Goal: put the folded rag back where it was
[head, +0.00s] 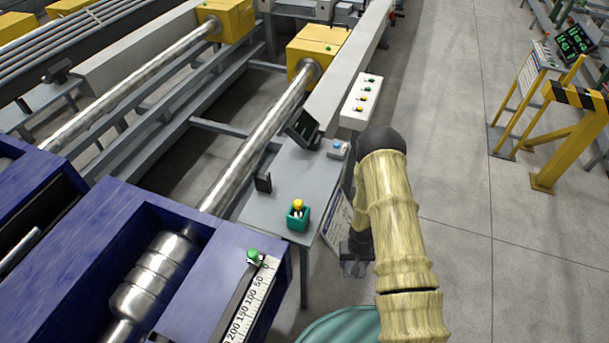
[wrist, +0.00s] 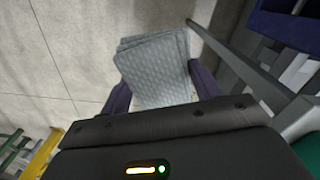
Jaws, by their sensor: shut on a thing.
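The folded rag (wrist: 155,65) is grey-blue with a quilted texture and several stacked layers. In the wrist view it lies between the two dark fingers of my gripper (wrist: 160,88), which is shut on it. The rag's near part is hidden behind the gripper body. In the head view my gripper (head: 356,262) hangs beside the right edge of the small grey table (head: 262,213), over the floor side. The rag is hard to make out there.
On the table stand a teal box with a yellow top (head: 298,216), a dark screen (head: 303,128) and a small box with a blue button (head: 338,149). A teal round bin (head: 345,326) stands below my arm. A yellow barrier (head: 560,150) stands right, beyond open floor.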

